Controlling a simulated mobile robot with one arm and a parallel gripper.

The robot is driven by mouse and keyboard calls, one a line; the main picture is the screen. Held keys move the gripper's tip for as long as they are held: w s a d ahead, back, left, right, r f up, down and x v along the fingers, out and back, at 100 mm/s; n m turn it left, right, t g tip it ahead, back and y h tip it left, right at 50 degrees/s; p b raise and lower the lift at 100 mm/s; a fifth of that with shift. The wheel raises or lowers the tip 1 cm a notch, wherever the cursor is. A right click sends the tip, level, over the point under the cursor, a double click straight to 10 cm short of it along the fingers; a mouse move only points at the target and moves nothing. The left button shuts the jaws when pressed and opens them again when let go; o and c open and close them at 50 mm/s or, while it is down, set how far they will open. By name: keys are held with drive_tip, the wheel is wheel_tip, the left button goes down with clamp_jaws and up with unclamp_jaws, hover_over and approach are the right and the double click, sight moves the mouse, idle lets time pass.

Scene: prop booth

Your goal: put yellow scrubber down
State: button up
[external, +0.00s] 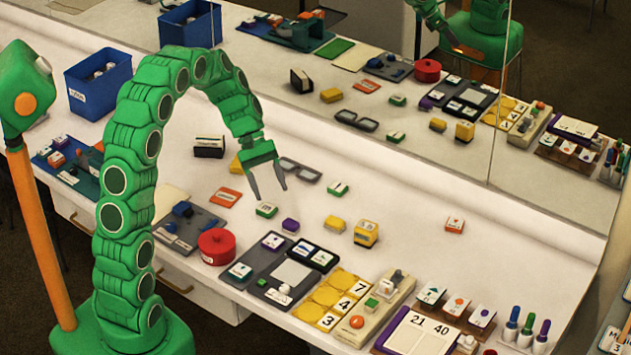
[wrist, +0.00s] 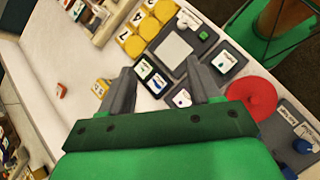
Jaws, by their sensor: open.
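My gripper (external: 270,192) is open, its two dark fingers pointing down above the white table, with nothing visible between them. It also shows in the wrist view (wrist: 160,82), fingers spread. A plain yellow block (external: 335,223), which looks like the scrubber, lies flat on the table, to the right of and apart from the fingers. Another yellow piece (external: 236,164) lies behind my gripper and is partly hidden. I cannot tell for certain which is the scrubber. A yellow block with a white label (external: 366,234) stands beside the plain one; it shows in the wrist view (wrist: 102,87).
A green-and-white block (external: 266,210) and a purple block (external: 290,226) lie near the fingers. A red round pot (external: 216,246), a dark tray (external: 255,278) and yellow number cards (external: 332,300) line the near edge. A mirror (external: 400,120) backs the table.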

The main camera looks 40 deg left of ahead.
drive_tip(key=s+a+r+m+y, duration=0.1)
drive_tip(key=s+r+m+y, duration=0.1)
drive_tip(key=s, duration=0.8)
drive_tip(key=s+a+r+m+y, duration=0.2)
drive_tip(key=s+m+y, duration=0.1)
drive_tip(key=s, duration=0.8)
drive_tip(key=s+a+r+m+t+y, duration=0.1)
drive_tip(key=s+m, duration=0.4)
drive_tip(key=s, duration=0.5)
drive_tip(key=shift+s+a+r+y, duration=0.3)
drive_tip(key=shift+s+r+y, duration=0.05)
drive_tip(key=shift+r+y, duration=0.45)
